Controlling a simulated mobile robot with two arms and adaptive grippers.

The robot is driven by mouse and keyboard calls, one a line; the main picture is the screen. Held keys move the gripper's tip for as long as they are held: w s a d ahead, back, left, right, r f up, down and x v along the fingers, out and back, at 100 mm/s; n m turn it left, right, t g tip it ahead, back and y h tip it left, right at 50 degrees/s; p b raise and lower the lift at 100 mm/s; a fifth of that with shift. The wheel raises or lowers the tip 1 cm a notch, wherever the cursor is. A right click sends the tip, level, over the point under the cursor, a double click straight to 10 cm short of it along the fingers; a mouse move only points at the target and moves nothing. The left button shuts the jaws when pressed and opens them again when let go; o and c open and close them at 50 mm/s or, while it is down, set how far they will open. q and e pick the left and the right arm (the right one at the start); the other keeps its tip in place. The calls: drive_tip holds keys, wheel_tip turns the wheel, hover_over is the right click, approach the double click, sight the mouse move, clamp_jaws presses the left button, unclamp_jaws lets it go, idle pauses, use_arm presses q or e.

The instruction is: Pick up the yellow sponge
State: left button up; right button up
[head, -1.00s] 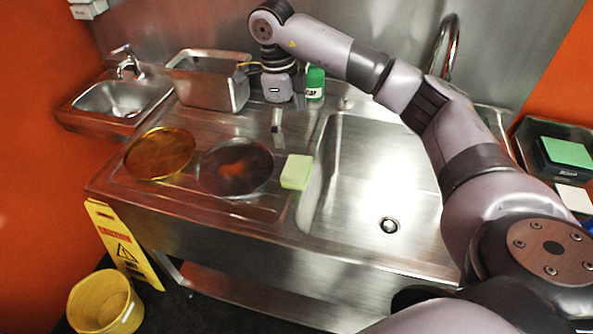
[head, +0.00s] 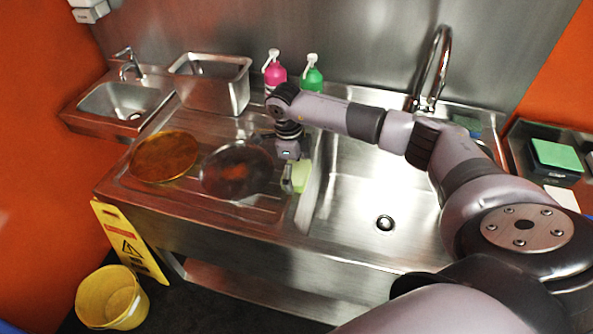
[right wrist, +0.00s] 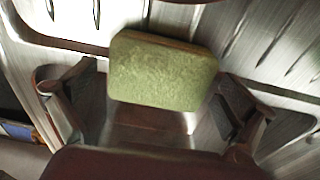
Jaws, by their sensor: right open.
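The yellow sponge (head: 301,177), a pale yellow-green block, lies on the steel counter at the left edge of the large sink basin. My right gripper (head: 288,186) points down right beside it and hides part of its left side. In the right wrist view the sponge (right wrist: 162,72) shows a rough green face and sits ahead of the space between the two spread fingers, with gaps at both sides. The right gripper (right wrist: 157,112) is open and empty. My left gripper is not in view.
Two dark and amber round pans, the amber pan (head: 165,156) and the dark pan (head: 237,171), lie left of the gripper. A pink bottle (head: 275,75), a green bottle (head: 312,76) and a steel tub (head: 215,84) stand behind. The sink basin (head: 370,185) is empty.

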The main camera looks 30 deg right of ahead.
drive_tip(key=shift+f, duration=0.1)
drive_tip(key=shift+c, duration=0.4)
drive_tip(key=c, duration=0.7)
drive_tip(key=shift+c, duration=0.2)
wheel_tip(320, 180, up, 14)
drive_tip(key=b, duration=0.4)
wheel_tip(320, 180, up, 5)
hover_over(296, 171)
drive_tip(key=shift+r+p, duration=0.45)
drive_tip(key=shift+r, duration=0.1)
